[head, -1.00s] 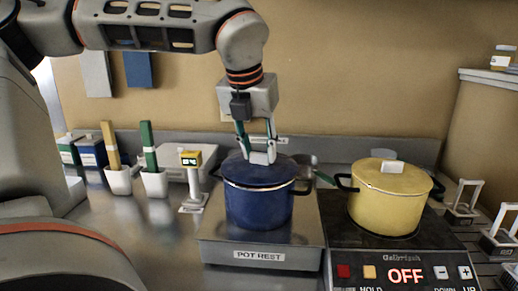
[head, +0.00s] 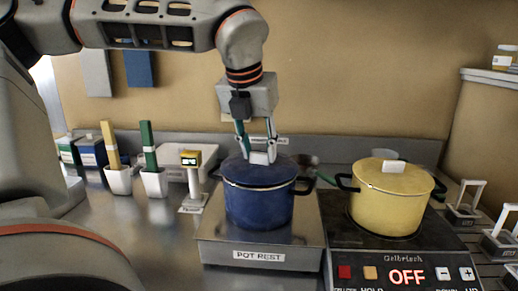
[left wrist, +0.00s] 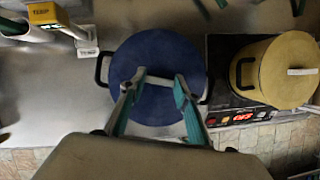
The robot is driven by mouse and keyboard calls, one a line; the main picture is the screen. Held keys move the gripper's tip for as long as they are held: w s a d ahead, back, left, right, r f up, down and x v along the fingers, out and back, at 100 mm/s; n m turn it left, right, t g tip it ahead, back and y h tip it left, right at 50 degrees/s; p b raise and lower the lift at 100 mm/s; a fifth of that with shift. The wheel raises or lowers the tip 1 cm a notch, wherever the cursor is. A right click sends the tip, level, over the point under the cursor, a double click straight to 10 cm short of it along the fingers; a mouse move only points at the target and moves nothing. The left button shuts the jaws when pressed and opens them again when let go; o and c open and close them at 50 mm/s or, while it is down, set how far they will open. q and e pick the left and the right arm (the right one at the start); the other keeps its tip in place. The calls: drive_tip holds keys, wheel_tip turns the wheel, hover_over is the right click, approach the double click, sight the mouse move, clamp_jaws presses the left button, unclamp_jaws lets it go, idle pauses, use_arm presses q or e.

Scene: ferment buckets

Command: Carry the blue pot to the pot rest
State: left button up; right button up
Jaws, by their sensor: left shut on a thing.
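The blue pot (head: 258,208), with a blue lid (head: 240,172) and dark side handles, stands upright on the metal pot rest (head: 220,255), above its label. My left gripper (head: 264,157) comes down from above and is shut at the centre of the lid, on the pot's lid handle; the fingertips mostly hide that handle. In the left wrist view the gripper (left wrist: 158,80) sits over the round blue lid (left wrist: 150,52). My right gripper is not in view.
A yellow pot (head: 388,205) stands on a black hotplate (head: 340,250) reading OFF, close to the right of the pot rest. A yellow-topped temperature stand (head: 192,180) and two white holders (head: 154,183) are to the left. Bare metal counter (head: 150,235) lies front left.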

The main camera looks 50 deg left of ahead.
use_arm(q)
drive_tip(key=o, duration=1.7)
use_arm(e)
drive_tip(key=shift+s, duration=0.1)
use_arm(q)
drive_tip(key=shift+r, duration=0.1)
drive_tip(key=shift+r+p, duration=1.1)
drive_tip(key=shift+r, duration=2.35)
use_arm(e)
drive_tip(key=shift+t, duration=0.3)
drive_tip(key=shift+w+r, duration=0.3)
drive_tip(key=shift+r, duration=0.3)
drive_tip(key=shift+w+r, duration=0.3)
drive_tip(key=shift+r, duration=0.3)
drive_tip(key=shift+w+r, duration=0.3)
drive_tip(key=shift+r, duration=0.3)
use_arm(q)
clamp_jaws()
